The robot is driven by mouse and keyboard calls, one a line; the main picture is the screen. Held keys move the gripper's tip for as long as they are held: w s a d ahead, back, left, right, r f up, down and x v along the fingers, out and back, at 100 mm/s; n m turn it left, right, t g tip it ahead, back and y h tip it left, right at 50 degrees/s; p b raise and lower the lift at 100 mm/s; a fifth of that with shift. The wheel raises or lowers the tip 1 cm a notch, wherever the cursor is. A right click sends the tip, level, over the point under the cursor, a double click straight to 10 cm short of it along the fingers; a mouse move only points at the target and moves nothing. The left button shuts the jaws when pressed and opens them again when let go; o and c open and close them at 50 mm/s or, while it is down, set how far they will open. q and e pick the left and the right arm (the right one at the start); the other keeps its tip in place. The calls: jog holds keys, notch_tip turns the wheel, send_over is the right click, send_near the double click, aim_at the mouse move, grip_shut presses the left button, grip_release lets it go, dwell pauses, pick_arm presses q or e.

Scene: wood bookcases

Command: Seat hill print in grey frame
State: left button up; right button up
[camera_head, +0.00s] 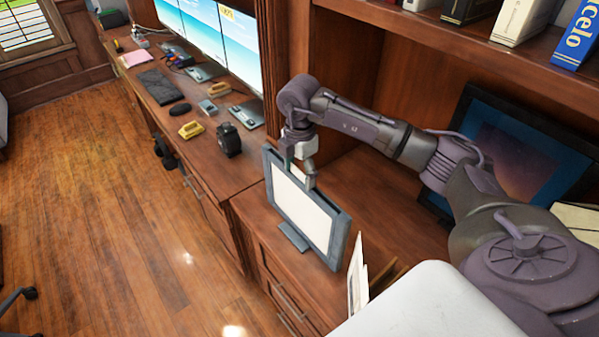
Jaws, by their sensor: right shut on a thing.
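The grey frame (340,236) stands tilted on the wood counter, with a foot at its lower edge. A plain pale panel (300,213) fills its opening, and no hill picture shows on it. My right gripper (308,180) reaches down to the frame's top edge and is shut on it, with its fingertips partly hidden. A thin card-like piece (357,279) stands upright beside the frame, seen nearly edge-on. I cannot tell whether it is the hill print. My left gripper is not in view.
A dark-framed picture (522,150) leans at the back of the bookcase, behind my right arm. Books (577,35) stand on the shelf above. A black watch-like object (228,139) and yellow items (191,129) lie on the counter farther left. The floor at left is largely clear.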

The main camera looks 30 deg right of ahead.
jog(key=o, duration=1.1)
jog(key=shift+f, duration=0.15)
jog(key=shift+o, duration=0.2)
jog(key=shift+r, duration=0.2)
notch_tip(320, 180, up, 12)
jog(key=b, duration=0.2)
jog(key=shift+b, duration=0.3)
